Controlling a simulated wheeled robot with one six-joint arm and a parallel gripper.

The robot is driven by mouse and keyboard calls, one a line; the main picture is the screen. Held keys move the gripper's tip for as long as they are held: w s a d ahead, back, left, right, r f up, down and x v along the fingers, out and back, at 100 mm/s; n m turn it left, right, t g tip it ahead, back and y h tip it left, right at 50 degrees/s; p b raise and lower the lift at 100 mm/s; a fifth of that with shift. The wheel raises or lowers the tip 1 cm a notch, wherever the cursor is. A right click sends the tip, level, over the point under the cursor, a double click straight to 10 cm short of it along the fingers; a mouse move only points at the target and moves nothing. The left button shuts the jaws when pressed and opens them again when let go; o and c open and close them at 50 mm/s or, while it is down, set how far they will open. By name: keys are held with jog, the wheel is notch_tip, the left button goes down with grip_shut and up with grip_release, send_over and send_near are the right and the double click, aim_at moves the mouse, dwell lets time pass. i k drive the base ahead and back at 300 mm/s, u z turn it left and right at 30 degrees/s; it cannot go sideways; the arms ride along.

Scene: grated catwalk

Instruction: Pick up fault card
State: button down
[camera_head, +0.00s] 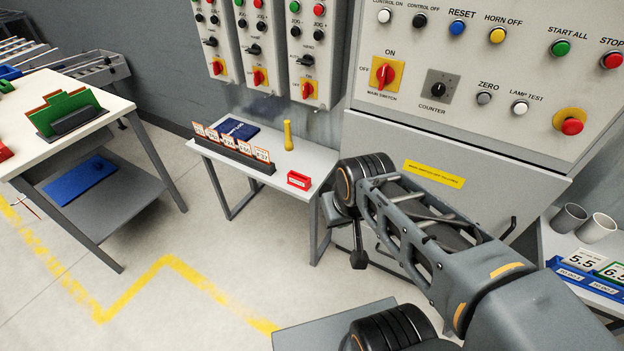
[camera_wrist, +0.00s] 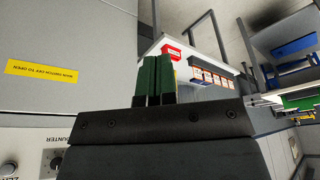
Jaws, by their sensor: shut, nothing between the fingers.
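Several white cards with orange edges (camera_head: 232,141) stand in a row in a dark rack (camera_head: 247,162) on a small grey table (camera_head: 306,158). They look like the fault cards, but their print is too small to read. In the wrist view the same cards (camera_wrist: 208,77) appear beyond my fingers, to the right. My gripper (camera_wrist: 155,68) shows two green fingers pressed together, with nothing between them. It is apart from the cards. In the head view my arm stands right of the small table, and the fingertips cannot be made out.
A red box (camera_head: 299,180), a yellow upright object (camera_head: 288,135) and a dark blue book-like item (camera_head: 240,129) share the small table. A large control panel (camera_head: 470,75) stands behind my arm. A white workbench (camera_head: 60,125) is at left. Floor between is clear.

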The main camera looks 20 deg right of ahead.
aim_at(229, 142)
jog(key=u, duration=0.5)
jog(key=k, duration=0.6)
jog(key=u, duration=1.15)
jog(key=i, duration=2.3)
jog(key=z, duration=1.45)
jog(key=i, duration=0.7)
jog(key=z, duration=0.7)
